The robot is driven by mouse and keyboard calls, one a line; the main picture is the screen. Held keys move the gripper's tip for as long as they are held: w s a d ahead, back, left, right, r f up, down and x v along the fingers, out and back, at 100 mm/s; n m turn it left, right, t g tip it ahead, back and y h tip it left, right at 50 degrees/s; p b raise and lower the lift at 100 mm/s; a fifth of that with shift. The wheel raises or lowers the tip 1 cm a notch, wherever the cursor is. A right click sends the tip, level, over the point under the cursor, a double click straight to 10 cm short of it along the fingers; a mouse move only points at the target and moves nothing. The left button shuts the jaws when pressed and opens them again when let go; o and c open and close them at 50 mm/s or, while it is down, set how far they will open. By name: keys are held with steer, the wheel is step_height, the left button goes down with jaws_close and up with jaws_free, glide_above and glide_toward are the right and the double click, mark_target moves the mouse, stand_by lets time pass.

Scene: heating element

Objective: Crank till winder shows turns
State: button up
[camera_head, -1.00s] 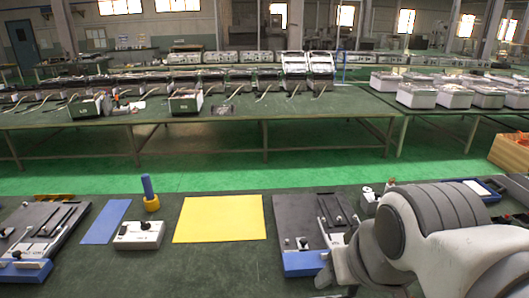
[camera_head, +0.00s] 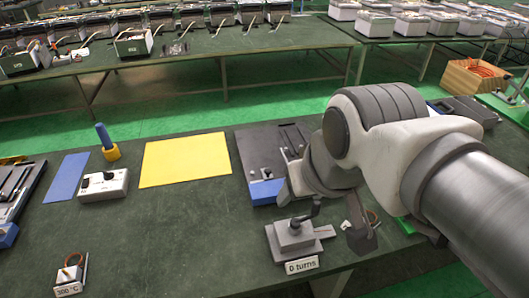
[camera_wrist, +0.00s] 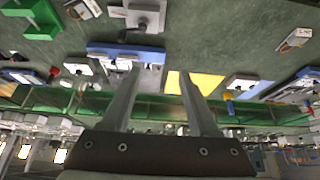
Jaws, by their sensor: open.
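The winder (camera_head: 292,236) is a grey block on a base plate near the front of the dark green bench, with a label reading "0 turns" (camera_head: 302,266). A dark crank handle (camera_head: 315,207) rises at its top right. My gripper (camera_wrist: 158,70) is open and empty, with its two fingers apart in the wrist view. That view is upside down, and the winder (camera_wrist: 146,15) shows at its top edge, clear of the fingers. In the head view my arm's end hangs close to the crank; I cannot tell the exact gap, and part of the gripper is hidden.
A grey fixture with a blue end (camera_head: 264,190) stands behind the winder. A yellow sheet (camera_head: 186,160), a white switch box (camera_head: 103,185) and a blue post in a yellow base (camera_head: 107,142) lie left. A "300 °C" device (camera_head: 70,275) is front left. Bare bench lies between.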

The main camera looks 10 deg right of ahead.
steer(key=m+g+y+p, duration=0.1)
steer(key=m+g+p, duration=0.1)
steer(key=m+g, duration=0.35)
glide_above(317, 205)
steer(key=s+a, duration=0.4)
steer(key=a, duration=0.1)
steer(key=m+t, duration=0.1)
steer(key=w+d+f+m+g+y+p, duration=0.25)
steer(key=w+d+f+m, duration=0.5)
steer(key=d, duration=0.45)
steer(key=shift+y, duration=0.25)
steer(key=x, duration=1.8)
steer(key=shift+s+a+r+b, duration=0.15)
steer(key=shift+s+a+b, duration=0.05)
steer(key=shift+s+b, duration=0.1)
steer(key=shift+c, duration=0.2)
jaws_close()
